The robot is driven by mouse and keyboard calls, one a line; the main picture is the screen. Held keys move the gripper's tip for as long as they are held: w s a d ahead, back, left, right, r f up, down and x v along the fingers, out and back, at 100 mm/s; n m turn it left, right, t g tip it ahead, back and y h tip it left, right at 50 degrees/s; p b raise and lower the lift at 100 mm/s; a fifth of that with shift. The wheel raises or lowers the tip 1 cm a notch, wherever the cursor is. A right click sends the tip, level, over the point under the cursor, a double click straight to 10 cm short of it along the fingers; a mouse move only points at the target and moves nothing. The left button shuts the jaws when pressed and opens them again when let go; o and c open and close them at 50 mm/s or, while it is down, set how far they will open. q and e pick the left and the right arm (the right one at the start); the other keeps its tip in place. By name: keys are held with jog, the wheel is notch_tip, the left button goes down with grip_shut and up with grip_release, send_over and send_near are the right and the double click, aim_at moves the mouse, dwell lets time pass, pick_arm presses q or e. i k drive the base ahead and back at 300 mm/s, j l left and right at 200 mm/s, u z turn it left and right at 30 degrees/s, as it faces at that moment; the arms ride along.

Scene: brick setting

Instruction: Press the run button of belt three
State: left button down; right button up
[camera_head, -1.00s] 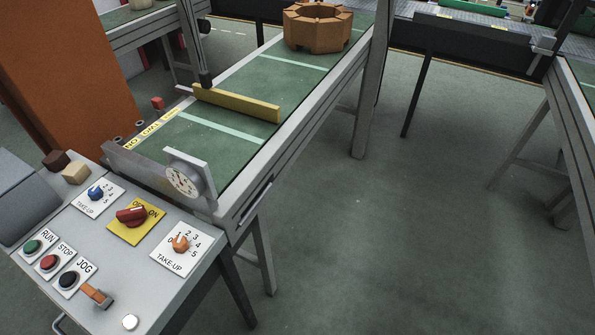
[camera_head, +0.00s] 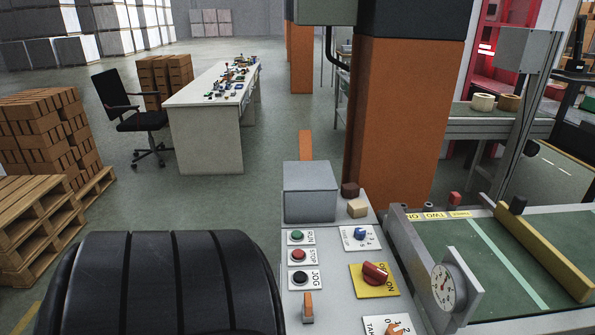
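A grey control console (camera_head: 345,275) stands in the middle foreground. Its green RUN button (camera_head: 297,236) is at the upper left of the panel, above the red STOP button (camera_head: 298,255) and the black JOG button (camera_head: 300,278). The belt (camera_head: 450,237) beside the console carries a yellow label (camera_head: 435,215) that appears to read TWO. No label reading THREE shows. Neither gripper is in view.
A large black ribbed shape fills the bottom left; I cannot tell what it is. An orange pillar (camera_head: 400,120) stands behind the console. Brick pallets (camera_head: 40,130), a black chair (camera_head: 130,115) and a white table (camera_head: 205,140) stand left. Floor between them is clear.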

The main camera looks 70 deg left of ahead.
aim_at(296, 234)
jog(key=u, duration=2.15)
